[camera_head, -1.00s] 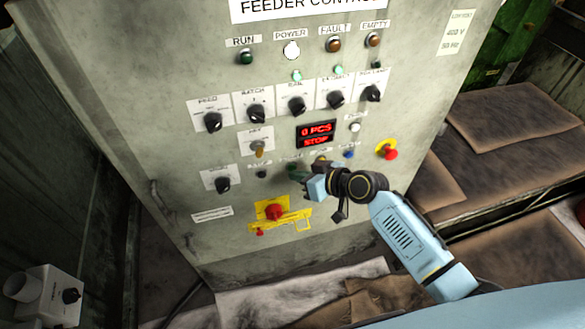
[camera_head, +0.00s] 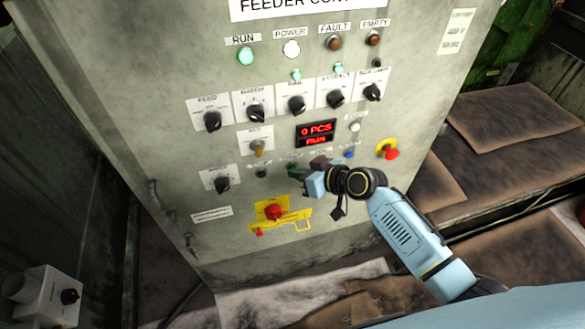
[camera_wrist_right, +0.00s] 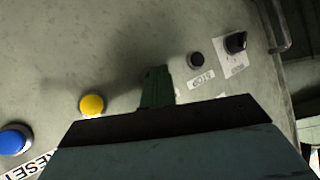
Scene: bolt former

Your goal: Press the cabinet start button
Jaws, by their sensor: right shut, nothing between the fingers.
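The grey feeder control cabinet (camera_head: 130,100) fills the middle of the head view. Its display (camera_head: 316,134) reads 0 PCS and RUN, and the green RUN lamp (camera_head: 246,57) is lit. My right gripper (camera_head: 292,171) is shut and empty, with its fingertips at the lower button row. In the right wrist view the dark green fingertip (camera_wrist_right: 157,86) lies between a yellow button (camera_wrist_right: 92,104) and a black STOP button (camera_wrist_right: 196,60). The start button is hidden, apparently behind this fingertip. I cannot tell whether they touch. My left gripper is out of view.
Near my right gripper are a blue button (camera_head: 348,155) and a red mushroom button (camera_head: 390,153) on yellow. Below is a red knob (camera_head: 273,212) with a yellow bracket. Several black selector knobs sit above. Brown padded steps (camera_head: 515,125) stand at the right.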

